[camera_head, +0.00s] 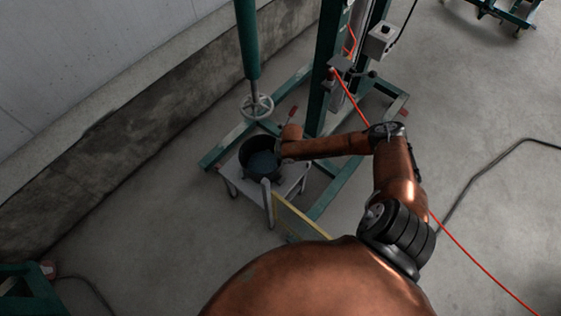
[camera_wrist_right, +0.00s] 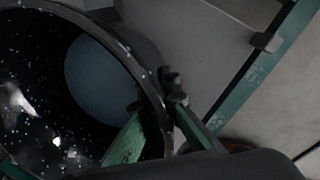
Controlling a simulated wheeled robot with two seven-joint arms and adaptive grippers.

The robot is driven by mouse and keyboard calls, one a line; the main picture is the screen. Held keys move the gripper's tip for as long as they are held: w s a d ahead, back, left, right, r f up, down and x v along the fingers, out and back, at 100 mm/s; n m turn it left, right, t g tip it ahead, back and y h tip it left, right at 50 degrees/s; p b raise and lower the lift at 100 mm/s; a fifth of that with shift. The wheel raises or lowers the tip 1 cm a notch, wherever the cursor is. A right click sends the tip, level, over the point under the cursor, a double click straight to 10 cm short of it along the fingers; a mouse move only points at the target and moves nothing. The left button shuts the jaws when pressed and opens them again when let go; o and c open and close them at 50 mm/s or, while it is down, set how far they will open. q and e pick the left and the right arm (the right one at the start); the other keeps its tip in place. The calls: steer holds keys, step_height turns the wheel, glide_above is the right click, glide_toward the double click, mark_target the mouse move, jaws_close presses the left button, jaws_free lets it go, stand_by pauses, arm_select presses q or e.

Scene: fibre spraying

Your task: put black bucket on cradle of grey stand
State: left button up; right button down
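The black bucket (camera_head: 245,151) is upright at the top of the grey stand (camera_head: 286,191), a small table with thin legs. A blue-grey round surface shows inside the bucket. The cradle is mostly hidden under the bucket, and I cannot tell whether the bucket rests fully in it. My right gripper (camera_head: 277,150) is at the bucket's right side. In the right wrist view, the bucket rim (camera_wrist_right: 154,92) runs between the two fingertips of my right gripper (camera_wrist_right: 159,98), one inside and one outside. They appear shut on the rim. My left gripper is out of view.
A green frame (camera_head: 327,70) stands behind the stand. A green column with a white handwheel (camera_head: 257,107) is close behind the bucket. A red hose (camera_head: 468,257) and a black cable (camera_head: 470,184) lie on the floor at right. A concrete wall (camera_head: 90,165) runs along the left.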

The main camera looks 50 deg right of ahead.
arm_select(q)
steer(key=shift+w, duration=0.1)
arm_select(e)
steer(key=shift+w, duration=0.15)
steer(key=c, duration=2.6)
jaws_free()
steer(key=o, duration=0.4)
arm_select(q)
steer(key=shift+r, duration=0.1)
arm_select(e)
steer(key=shift+o, duration=0.2)
steer(key=shift+r, duration=0.25)
arm_select(q)
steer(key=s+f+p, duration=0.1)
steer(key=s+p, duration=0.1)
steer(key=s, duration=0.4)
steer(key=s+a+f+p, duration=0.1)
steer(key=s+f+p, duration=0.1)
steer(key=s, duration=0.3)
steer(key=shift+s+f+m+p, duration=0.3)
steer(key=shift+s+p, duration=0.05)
steer(key=shift+p, duration=0.1)
arm_select(e)
step_height(320, 180, up, 12)
steer(key=s, duration=0.2)
steer(key=shift+s+d+f, duration=0.2)
steer(key=shift+d+f, duration=0.05)
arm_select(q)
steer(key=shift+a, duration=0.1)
